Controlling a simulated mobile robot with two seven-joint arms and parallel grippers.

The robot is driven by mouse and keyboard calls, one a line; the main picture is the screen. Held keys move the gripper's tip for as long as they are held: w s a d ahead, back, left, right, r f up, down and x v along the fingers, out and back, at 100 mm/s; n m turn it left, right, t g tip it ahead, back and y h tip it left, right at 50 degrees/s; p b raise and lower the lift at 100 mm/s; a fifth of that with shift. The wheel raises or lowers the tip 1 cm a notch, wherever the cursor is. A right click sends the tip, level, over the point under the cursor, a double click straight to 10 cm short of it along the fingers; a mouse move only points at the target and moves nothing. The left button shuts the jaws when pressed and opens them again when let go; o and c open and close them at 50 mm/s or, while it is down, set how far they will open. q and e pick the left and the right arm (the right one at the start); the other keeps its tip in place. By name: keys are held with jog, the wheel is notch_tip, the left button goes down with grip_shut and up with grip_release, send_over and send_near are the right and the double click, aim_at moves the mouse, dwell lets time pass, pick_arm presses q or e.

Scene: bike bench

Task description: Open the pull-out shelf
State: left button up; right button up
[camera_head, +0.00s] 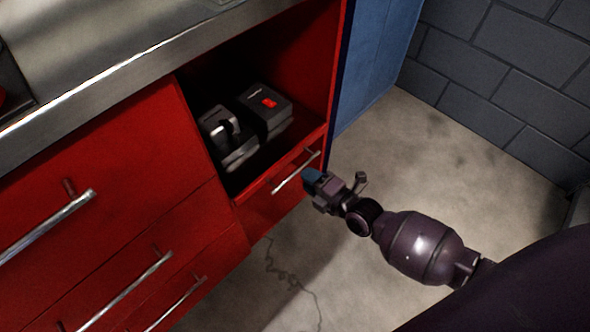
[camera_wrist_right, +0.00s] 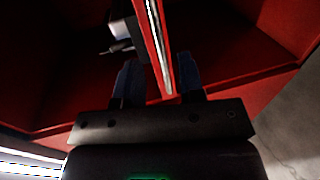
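The pull-out shelf seems to be the red drawer front (camera_head: 268,204) with a bar handle (camera_head: 297,171), below an open compartment of the red cabinet. It looks closed or nearly so. My right gripper (camera_head: 312,179) is at the right end of this handle, coming from the right. In the right wrist view my gripper (camera_wrist_right: 160,80) has its two dark fingers apart. A thin shiny red-and-silver bar (camera_wrist_right: 158,50), apparently the handle, runs between them, with gaps beside it. My left gripper is not in view.
Other red drawers with bar handles (camera_head: 130,290) are at left, below a metal worktop (camera_head: 100,45). A blue panel (camera_head: 375,60) stands right of the cabinet. The concrete floor (camera_head: 440,150) is clear.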

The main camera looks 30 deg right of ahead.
aim_at(297, 170)
jog(key=shift+b+x, duration=0.65)
jog(key=shift+x, duration=1.9)
grip_shut()
